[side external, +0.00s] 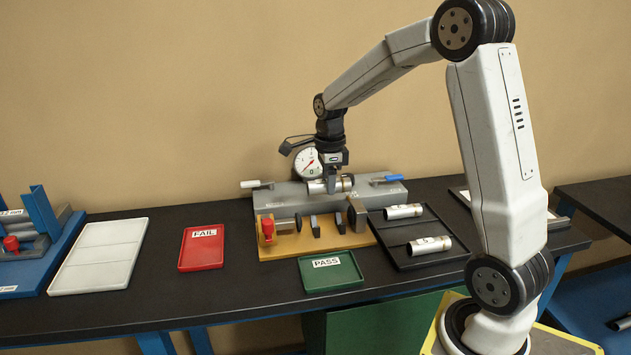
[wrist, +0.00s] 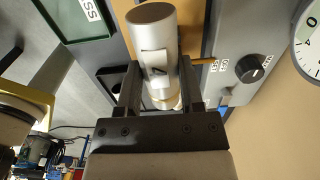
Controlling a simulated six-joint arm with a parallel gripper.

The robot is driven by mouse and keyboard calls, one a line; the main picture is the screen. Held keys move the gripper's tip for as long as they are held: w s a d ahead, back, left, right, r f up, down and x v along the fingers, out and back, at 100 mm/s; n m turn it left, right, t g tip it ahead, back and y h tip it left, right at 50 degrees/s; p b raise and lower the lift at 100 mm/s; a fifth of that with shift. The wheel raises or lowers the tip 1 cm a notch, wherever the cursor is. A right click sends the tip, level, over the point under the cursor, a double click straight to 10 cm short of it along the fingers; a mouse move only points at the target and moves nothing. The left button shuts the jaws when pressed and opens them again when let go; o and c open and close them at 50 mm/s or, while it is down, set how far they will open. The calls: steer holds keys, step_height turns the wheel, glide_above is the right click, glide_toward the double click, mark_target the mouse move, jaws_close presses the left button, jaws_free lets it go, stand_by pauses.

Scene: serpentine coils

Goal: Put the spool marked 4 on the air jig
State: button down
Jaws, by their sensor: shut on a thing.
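My gripper (side external: 333,177) is shut around the middle of a silver cylindrical spool (side external: 316,187). In the wrist view the spool (wrist: 152,25) lies between the two fingers of my gripper (wrist: 158,88), and its white label carries a dark mark that looks like a 4. The air jig has an ochre base plate (side external: 287,248) with dark upright supports, a red knob at its left and a grey body (side external: 285,196) behind with a round dial. The spool is held level above the jig, apart from the supports as far as I can see.
Two more spools (side external: 404,211) (side external: 430,245) lie on a black tray (side external: 415,264) at the right. A green PASS tray (side external: 330,278) sits in front, and a red FAIL tray (side external: 202,254) and a white tray (side external: 98,270) at the left. A dial gauge (side external: 307,163) stands close to my gripper.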

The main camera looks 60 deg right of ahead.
steer(key=shift+f, duration=0.1)
steer(key=shift+f, duration=2.3)
steer(key=shift+f, duration=2)
steer(key=shift+c, duration=0.7)
jaws_free()
steer(key=shift+r, duration=0.15)
steer(key=shift+r, duration=3.8)
